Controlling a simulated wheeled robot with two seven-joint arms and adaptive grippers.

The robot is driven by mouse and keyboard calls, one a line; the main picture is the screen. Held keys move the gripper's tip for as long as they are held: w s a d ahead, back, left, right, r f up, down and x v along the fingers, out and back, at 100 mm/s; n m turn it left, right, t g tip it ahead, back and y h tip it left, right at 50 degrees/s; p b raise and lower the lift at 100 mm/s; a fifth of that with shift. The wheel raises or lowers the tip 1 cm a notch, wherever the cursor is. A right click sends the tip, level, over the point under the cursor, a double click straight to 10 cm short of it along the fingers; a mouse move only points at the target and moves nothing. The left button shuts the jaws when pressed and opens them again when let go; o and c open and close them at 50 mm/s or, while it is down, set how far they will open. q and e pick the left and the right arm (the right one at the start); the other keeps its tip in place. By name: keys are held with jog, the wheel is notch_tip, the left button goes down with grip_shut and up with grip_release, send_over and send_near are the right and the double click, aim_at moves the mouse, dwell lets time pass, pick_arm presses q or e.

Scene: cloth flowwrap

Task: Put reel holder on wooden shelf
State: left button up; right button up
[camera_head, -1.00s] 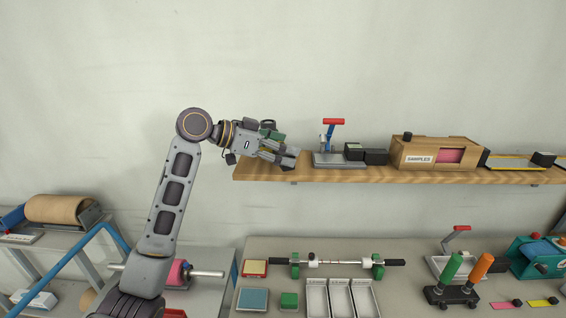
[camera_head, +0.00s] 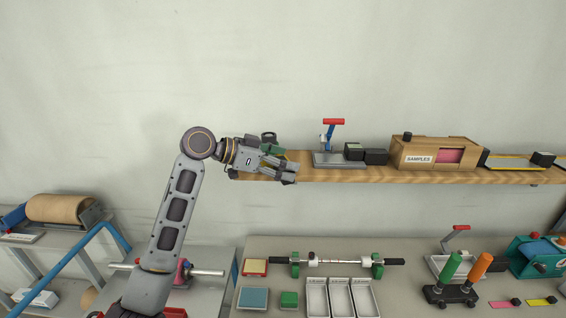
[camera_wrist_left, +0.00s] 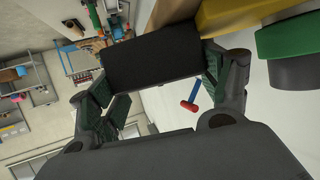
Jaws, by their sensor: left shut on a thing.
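The wooden shelf (camera_head: 400,177) runs along the wall from the middle to the right. My left gripper (camera_head: 289,173) is at its left end, overlapping it in the head view. It is shut on a dark block (camera_wrist_left: 152,60), seen between its fingers in the left wrist view. I take this as part of the reel holder. A green piece with a dark round part (camera_head: 272,149) shows over the gripper in the head view; the rest is hidden by the fingers. I cannot tell whether the load touches the shelf. My right gripper is not in view.
A red-handled lever tool (camera_head: 332,140) stands on the shelf just right of my gripper, then black blocks (camera_head: 366,154) and a SAMPLES box (camera_head: 435,153). Below is a grey table (camera_head: 410,290) with trays, a roller rod and tools.

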pick_arm(q)
jog(key=o, duration=1.1)
jog(key=shift+r, duration=0.1)
jog(key=shift+s+a+r, duration=0.1)
jog(key=shift+s+a, duration=0.1)
jog(key=shift+a, duration=0.3)
jog(key=b+v, duration=0.2)
jog(key=v, duration=0.9)
jog(key=shift+d, duration=0.1)
